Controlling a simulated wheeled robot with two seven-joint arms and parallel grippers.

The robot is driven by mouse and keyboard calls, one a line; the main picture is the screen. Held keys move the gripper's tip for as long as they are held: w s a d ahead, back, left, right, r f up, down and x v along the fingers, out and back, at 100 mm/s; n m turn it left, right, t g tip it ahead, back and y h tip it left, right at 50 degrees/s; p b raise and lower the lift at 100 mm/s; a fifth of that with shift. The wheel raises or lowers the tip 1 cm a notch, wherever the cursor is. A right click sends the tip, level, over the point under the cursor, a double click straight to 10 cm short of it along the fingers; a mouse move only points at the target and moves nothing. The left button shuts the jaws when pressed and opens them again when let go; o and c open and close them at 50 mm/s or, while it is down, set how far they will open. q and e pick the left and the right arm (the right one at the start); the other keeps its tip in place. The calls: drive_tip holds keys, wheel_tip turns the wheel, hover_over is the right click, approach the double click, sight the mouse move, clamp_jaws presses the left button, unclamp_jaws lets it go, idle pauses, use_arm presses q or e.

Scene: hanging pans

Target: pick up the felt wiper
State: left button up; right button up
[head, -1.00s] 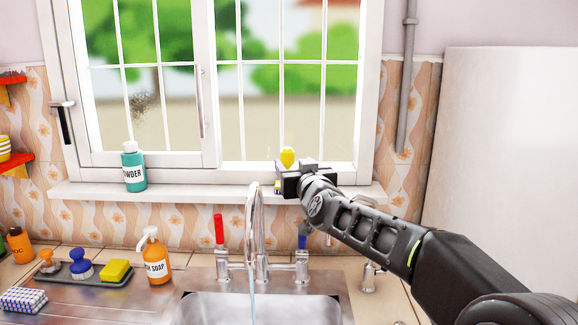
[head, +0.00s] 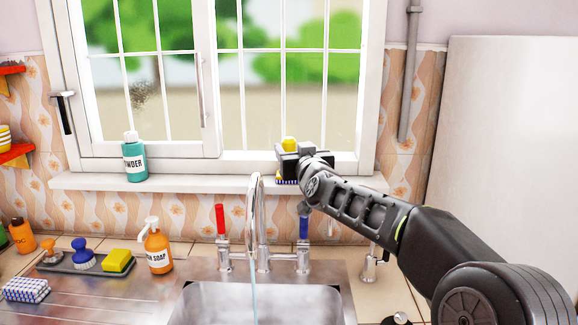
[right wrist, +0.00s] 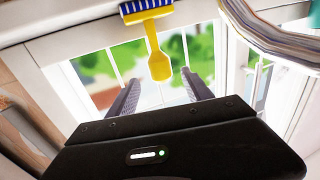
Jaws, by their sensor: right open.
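The felt wiper (head: 289,143) has a yellow handle and a blue-and-white striped head. It stands on the window sill, handle up, partly hidden behind my right gripper (head: 287,161) in the head view. In the right wrist view the wiper (right wrist: 160,66) shows whole, its handle end lying between the two fingers of my right gripper (right wrist: 158,78). The fingers are open, with gaps on both sides of the handle. My left gripper is not in view.
A green powder bottle (head: 134,160) stands on the left of the sill (head: 215,181). The tap (head: 256,215) rises below the sill, left of my right arm. A soap bottle (head: 157,248) and a tray with a yellow sponge (head: 118,260) are lower left.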

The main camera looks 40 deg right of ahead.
sight(291, 145)
drive_tip(key=shift+p+x, duration=0.7)
drive_tip(key=shift+x, duration=1.95)
clamp_jaws()
